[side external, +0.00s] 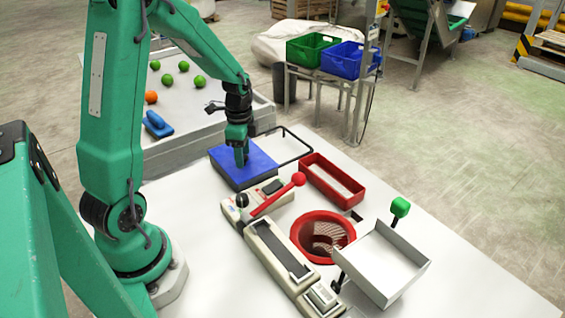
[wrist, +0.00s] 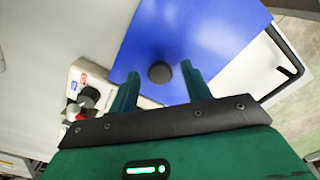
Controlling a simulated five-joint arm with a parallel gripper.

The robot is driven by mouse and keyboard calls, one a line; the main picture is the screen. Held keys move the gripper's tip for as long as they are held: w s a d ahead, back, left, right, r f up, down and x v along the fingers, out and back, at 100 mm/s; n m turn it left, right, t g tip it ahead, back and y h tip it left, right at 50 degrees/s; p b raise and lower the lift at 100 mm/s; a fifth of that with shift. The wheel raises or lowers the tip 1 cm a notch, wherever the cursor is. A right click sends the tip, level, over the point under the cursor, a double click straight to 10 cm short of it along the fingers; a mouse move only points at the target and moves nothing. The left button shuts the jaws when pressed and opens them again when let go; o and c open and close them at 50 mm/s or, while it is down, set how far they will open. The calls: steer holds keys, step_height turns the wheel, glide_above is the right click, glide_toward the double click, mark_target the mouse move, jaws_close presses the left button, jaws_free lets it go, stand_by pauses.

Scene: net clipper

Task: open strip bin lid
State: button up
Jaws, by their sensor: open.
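The strip bin's lid is a flat blue panel (side external: 262,160) on a dark box, and it looks shut. My gripper (side external: 241,162) points down at the lid from above. In the wrist view the blue lid (wrist: 200,35) fills the upper middle. A round dark knob (wrist: 160,72) stands on it. My gripper's two green fingers (wrist: 158,80) are apart, one on either side of the knob. The gripper is open. I cannot tell whether a finger touches the knob or the lid. In the side view the knob is hidden by my gripper.
The clipper machine (side external: 275,240) with a red-knobbed lever (side external: 298,180) stands just in front of the bin. A red tray (side external: 333,180), a red round funnel (side external: 322,218) and a white tray (side external: 385,265) are to the right. A dark wire frame (side external: 297,135) is behind the bin.

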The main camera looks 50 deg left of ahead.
jaws_close()
steer(key=shift+w+r, duration=0.1)
steer(key=shift+w, duration=6.75)
jaws_free()
steer(key=shift+s, duration=0.1)
